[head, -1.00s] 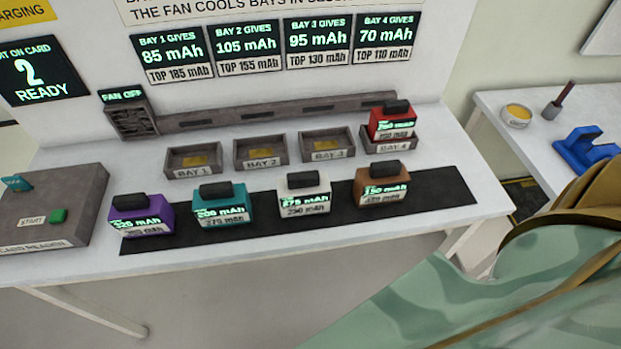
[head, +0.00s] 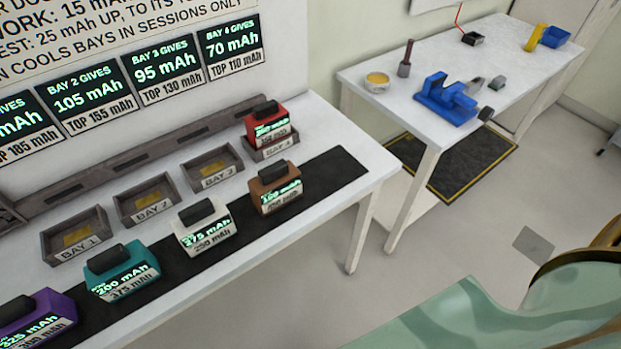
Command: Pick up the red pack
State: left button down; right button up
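The red pack (head: 268,127) sits upright in bay 4 (head: 283,150), at the far right of the row of bays on the white table. It has a black handle on top and a lit green readout on its front, too small to read surely. Neither of my grippers is in view. A part of my own body shows at the lower right, well apart from the pack.
Brown (head: 275,188), white (head: 205,228), teal (head: 121,270) and purple (head: 36,320) packs stand on a black mat (head: 338,172) in front. Bays 1 to 3 are empty. A second table (head: 440,62) with a blue vise (head: 446,98) stands right, floor between.

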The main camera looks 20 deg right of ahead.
aim_at(269, 122)
jog(key=l+u, duration=0.4)
jog(key=l, duration=0.2)
jog(key=k+l+u, duration=0.1)
jog(key=l+u, duration=0.3)
jog(key=l, duration=0.2)
